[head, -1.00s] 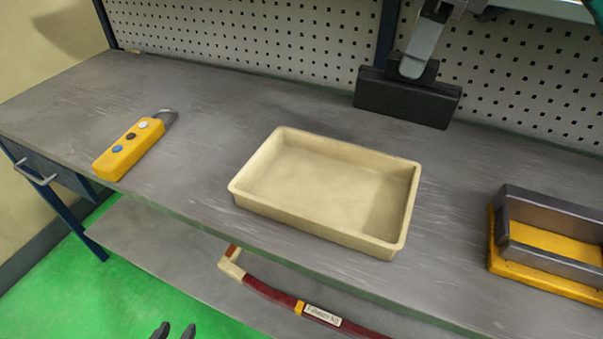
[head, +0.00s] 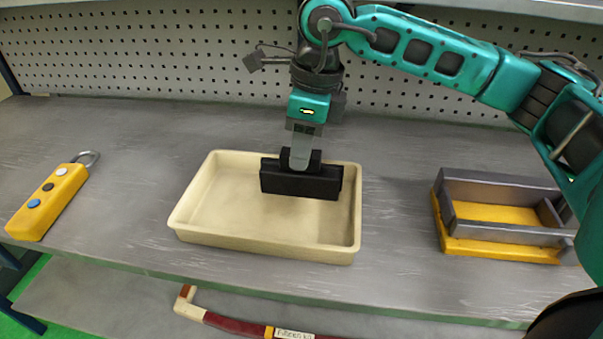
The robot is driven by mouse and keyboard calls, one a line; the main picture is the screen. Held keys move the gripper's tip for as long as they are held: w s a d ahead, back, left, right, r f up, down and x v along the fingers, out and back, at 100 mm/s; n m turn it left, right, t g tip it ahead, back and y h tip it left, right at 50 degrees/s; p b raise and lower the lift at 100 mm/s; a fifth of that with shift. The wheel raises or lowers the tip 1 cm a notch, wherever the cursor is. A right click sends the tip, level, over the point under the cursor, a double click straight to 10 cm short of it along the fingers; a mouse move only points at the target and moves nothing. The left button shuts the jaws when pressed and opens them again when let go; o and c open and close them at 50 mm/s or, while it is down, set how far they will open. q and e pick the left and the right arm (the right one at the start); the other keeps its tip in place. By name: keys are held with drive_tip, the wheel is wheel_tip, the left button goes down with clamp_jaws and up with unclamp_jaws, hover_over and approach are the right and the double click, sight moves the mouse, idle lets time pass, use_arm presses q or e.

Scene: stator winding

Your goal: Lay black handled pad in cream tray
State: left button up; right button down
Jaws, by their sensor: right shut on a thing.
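The black handled pad (head: 300,183) hangs upright from my right gripper (head: 300,158), which is shut on its handle. The pad is over the back right part of the cream tray (head: 255,244), in front of the tray's back wall from this view. I cannot tell whether its lower edge touches the tray floor. The tray is otherwise empty and sits on the grey workbench. My left gripper is not in view.
A yellow pendant (head: 47,203) with buttons lies at the left. A yellow and grey metal fixture (head: 500,228) stands at the right. A perforated panel (head: 150,60) backs the bench.

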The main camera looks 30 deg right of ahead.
sight(302, 174)
drive_tip(key=shift+f, duration=2.65)
drive_tip(key=shift+f+b, duration=0.2)
drive_tip(key=shift+b, duration=0.1)
drive_tip(key=c, duration=0.8)
unclamp_jaws()
drive_tip(key=shift+c, duration=0.2)
drive_tip(key=r, duration=0.4)
drive_tip(key=d+r, duration=0.1)
drive_tip(key=r, duration=0.3)
drive_tip(key=s+r+p, duration=0.1)
drive_tip(key=r, duration=0.3)
drive_tip(key=shift+d+r, duration=0.1)
drive_tip(key=shift+d, duration=0.1)
